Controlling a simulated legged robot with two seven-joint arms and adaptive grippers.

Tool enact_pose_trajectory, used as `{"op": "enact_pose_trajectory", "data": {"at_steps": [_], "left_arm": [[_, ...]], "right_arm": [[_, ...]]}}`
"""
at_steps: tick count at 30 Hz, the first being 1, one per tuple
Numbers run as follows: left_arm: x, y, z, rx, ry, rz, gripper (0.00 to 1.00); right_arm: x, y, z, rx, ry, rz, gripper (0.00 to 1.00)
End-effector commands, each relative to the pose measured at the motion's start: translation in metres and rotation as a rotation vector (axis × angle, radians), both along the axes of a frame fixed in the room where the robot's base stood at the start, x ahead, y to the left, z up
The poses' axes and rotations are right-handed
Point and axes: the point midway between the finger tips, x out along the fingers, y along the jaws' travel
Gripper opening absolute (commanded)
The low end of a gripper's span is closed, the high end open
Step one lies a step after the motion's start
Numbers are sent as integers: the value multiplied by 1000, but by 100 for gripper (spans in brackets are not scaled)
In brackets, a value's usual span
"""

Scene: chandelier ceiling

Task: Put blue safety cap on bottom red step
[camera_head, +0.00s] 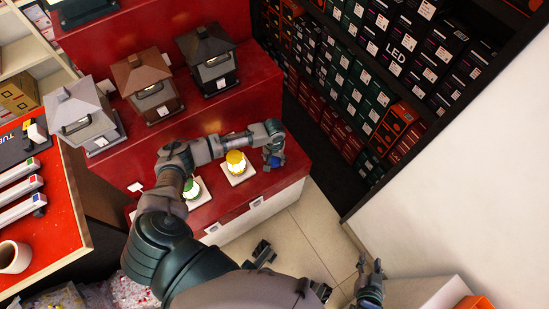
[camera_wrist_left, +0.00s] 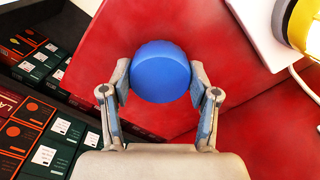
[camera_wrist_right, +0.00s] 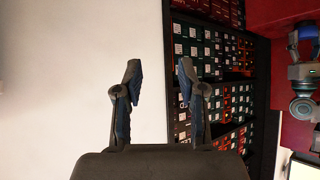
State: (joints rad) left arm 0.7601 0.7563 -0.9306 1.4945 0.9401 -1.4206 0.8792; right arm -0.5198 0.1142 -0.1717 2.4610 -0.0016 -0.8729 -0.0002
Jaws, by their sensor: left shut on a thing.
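The blue safety cap (camera_wrist_left: 160,72) is round and sits between the fingers of my left gripper (camera_wrist_left: 160,88) in the left wrist view. The gripper is shut on it. In the head view, my left gripper (camera_head: 273,158) and the cap (camera_head: 277,162) are over the right end of the bottom red step (camera_head: 222,208). The step also fills much of the left wrist view (camera_wrist_left: 100,55). I cannot tell whether the cap touches the step. My right gripper (camera_wrist_right: 158,78) is open and empty; in the head view it is low, right of the steps (camera_head: 370,280).
A yellow cap (camera_head: 236,160) and a green cap (camera_head: 191,188) sit on white stands on the bottom step, left of my left gripper. Several lanterns (camera_head: 208,60) stand on the step above. Shelves of boxes (camera_head: 350,75) and a white wall (camera_head: 460,180) are to the right.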

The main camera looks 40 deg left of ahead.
Motion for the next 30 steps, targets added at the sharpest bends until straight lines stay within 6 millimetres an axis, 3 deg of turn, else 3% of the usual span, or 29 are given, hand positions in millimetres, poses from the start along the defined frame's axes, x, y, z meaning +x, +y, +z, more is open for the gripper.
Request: {"op": "enact_pose_trajectory", "data": {"at_steps": [1,4,17,23,30], "left_arm": [[0,0,-1,0,1,0,63],[0,0,-1,0,0,0,85],[1,-1,8,0,-2,0,85],[1,-1,42,-1,-6,0,85],[1,0,86,-2,-4,0,85]], "right_arm": [[0,0,0,0,2,0,40],[1,0,-2,-1,6,0,40],[-3,-2,-2,-8,30,-1,40],[-37,-15,-15,-59,229,-11,40],[-93,-35,-29,-126,518,-27,40]]}}
